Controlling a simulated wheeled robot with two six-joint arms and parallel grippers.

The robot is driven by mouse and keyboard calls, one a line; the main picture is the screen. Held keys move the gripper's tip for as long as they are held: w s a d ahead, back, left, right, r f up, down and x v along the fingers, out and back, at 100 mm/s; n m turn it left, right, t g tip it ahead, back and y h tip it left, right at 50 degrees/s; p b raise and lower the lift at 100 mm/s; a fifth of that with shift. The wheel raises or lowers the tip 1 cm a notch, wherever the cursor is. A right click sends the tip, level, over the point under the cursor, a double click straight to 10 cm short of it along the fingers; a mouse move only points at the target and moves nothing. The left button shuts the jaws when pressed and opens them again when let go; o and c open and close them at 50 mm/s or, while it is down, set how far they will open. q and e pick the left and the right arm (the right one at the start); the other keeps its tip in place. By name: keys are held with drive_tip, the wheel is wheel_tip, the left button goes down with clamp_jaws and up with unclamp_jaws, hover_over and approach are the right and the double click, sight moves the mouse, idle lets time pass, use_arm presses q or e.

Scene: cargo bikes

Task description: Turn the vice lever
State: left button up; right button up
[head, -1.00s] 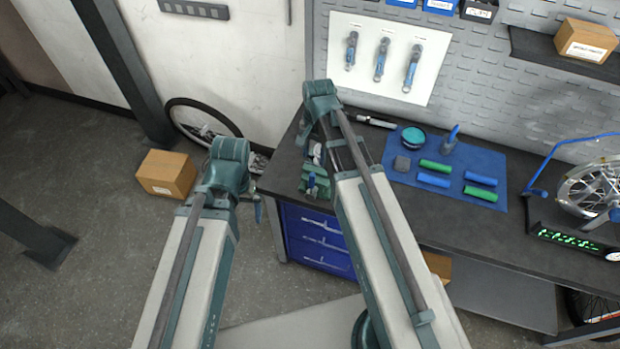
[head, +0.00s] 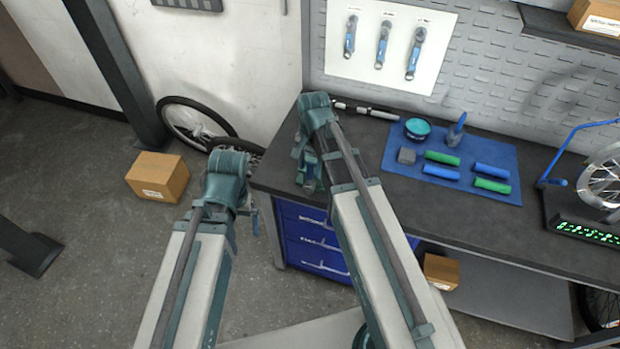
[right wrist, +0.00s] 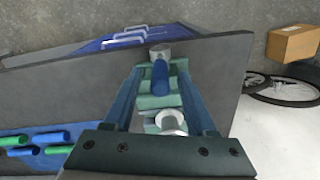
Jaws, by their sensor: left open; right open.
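The green bench vice (right wrist: 145,102) is at the left end of the workbench. In the right wrist view a blue part (right wrist: 160,76) and silver round ends (right wrist: 171,121) show on it; which piece is the lever is hard to tell. My right gripper (right wrist: 160,85) is open, its two fingers on either side of these parts, with no clear grip on them. In the head view my right arm covers most of the vice. My left gripper (head: 254,220) hangs left of the bench, away from the vice, mostly hidden behind its own wrist.
The dark workbench (head: 460,225) carries a blue mat (head: 390,160) with green and blue grips, a teal tin (head: 417,128) and a wheel stand (head: 575,225) at right. A cardboard box (head: 158,177) and a bike wheel (head: 190,120) are on the floor at left.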

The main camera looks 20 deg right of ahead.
sight(309, 178)
wheel_tip(309, 178, down, 2)
drive_tip(key=shift+f+b, duration=0.2)
drive_tip(key=shift+b, duration=0.5)
clamp_jaws()
idle(0.9)
